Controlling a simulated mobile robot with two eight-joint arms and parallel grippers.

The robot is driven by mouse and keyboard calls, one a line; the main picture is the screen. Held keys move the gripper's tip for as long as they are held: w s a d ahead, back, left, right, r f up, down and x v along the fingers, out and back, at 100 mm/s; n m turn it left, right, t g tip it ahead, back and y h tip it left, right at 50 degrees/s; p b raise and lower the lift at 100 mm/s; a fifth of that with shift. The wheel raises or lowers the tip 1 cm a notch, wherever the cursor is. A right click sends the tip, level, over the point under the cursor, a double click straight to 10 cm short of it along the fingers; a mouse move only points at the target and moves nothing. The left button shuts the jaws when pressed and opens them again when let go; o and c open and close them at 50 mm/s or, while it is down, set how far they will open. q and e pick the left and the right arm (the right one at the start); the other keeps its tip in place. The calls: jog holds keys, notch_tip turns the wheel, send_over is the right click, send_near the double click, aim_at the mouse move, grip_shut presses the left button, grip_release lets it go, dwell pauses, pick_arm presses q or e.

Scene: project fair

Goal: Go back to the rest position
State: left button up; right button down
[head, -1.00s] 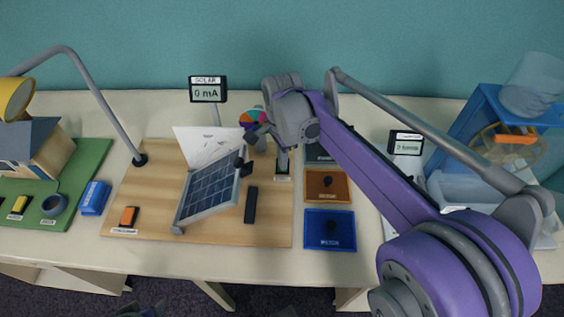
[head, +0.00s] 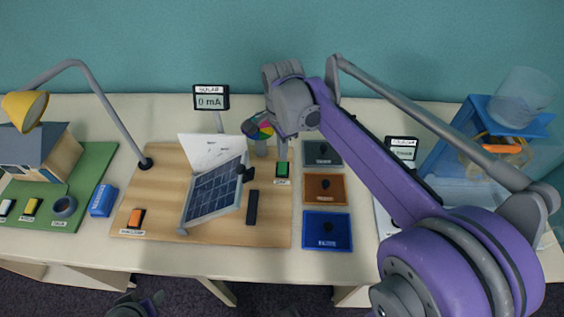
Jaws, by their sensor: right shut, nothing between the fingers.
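My right arm reaches in from the lower right, and its right gripper (head: 285,132) is over the back of the wooden board, near the colour wheel (head: 258,127). The gripper is shut and empty; its fingertips are mostly hidden by its grey wrist. My left gripper (head: 148,303) shows only in part at the bottom edge, below the table's front, and its jaws cannot be made out.
The tilted solar panel (head: 214,190) and the solar meter (head: 211,98) reading 0 mA stand left of the right gripper. A lamp (head: 25,108) is further left. A blue stand (head: 468,125) is at right.

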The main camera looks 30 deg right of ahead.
jog(key=shift+r, duration=0.6)
jog(key=s+a+n+t, duration=0.1)
jog(key=s+n, duration=0.2)
jog(key=s+a+f+n+t+p, duration=0.1)
jog(key=s+a+n, duration=0.1)
jog(key=s+n, duration=0.1)
jog(key=s+a+n+t, duration=0.1)
jog(key=s+n, duration=0.2)
jog(key=shift+a+f+n+p, duration=0.25)
jog(key=shift+f+n+p, duration=0.05)
jog(key=shift+n+p, duration=0.1)
jog(key=s+f+n, duration=0.1)
jog(key=s+n, duration=0.1)
jog(key=n, duration=0.1)
jog(key=s+a+f+n+t, duration=0.1)
jog(key=s+f+n, duration=0.1)
jog(key=s+a+f+n+t, duration=0.1)
jog(key=s+n, duration=0.1)
jog(key=n, duration=0.1)
jog(key=shift+s+a+f+n+p, duration=0.15)
jog(key=shift+s+f+n+p, duration=0.05)
jog(key=shift+s+n+p, duration=0.1)
